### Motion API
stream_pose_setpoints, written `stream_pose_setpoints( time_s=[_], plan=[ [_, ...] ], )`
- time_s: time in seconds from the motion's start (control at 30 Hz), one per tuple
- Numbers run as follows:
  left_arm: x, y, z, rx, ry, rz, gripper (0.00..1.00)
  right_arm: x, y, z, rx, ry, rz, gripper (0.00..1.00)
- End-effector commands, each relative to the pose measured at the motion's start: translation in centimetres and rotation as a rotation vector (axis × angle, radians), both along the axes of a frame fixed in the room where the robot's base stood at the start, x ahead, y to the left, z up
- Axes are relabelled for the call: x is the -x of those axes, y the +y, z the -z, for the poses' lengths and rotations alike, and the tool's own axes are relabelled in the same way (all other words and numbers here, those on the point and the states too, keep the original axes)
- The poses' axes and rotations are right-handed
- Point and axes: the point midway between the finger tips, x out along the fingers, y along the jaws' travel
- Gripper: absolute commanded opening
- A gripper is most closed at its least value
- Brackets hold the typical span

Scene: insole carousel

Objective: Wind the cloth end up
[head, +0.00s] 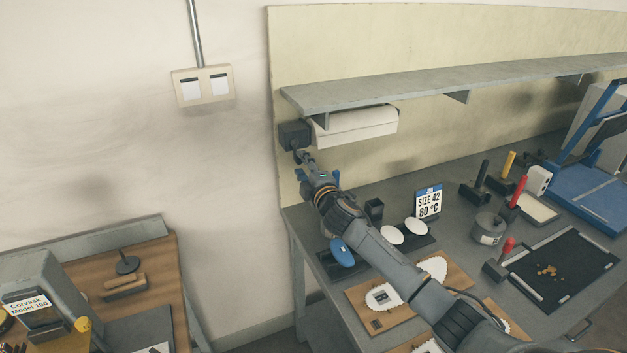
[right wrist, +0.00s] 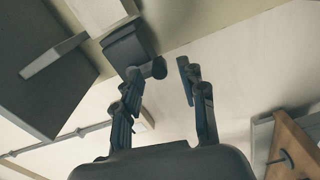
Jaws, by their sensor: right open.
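The white cloth roll (head: 355,127) hangs under the shelf, with its lower edge hanging slightly loose. A dark box (head: 294,134) sits at the roll's left end; in the right wrist view this box (right wrist: 127,47) carries a short dark crank with a round knob (right wrist: 158,68). My right gripper (head: 303,160) is just below the box in the head view. In the right wrist view my right gripper (right wrist: 162,80) is open, with the knob between or just beyond its fingertips; the exact depth is unclear. My left gripper is out of view.
The grey shelf (head: 430,83) runs above the roll. A wooden side table (head: 150,270) stands at left.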

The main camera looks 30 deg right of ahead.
Motion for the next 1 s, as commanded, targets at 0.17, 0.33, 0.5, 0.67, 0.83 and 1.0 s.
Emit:
stream_pose_setpoints(
  time_s=[0.17,0.33,0.5,0.67,0.83,1.0],
  plan=[
    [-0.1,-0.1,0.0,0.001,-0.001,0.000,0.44,3.5,0.2,0.2,0.002,0.003,-0.002,0.41],
    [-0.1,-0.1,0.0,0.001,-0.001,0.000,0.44,6.7,0.4,0.2,0.001,0.002,-0.002,0.41],
    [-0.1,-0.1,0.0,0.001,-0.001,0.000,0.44,8.9,0.5,0.2,0.000,0.002,-0.001,0.41],
    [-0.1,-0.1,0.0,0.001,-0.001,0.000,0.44,9.8,0.6,0.1,0.000,0.000,-0.001,0.41],
    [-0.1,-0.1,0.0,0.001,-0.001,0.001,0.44,9.9,0.5,0.1,0.000,0.000,0.000,0.41],
    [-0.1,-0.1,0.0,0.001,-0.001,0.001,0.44,9.9,0.6,0.1,0.000,0.000,0.000,0.41]
  ],
)
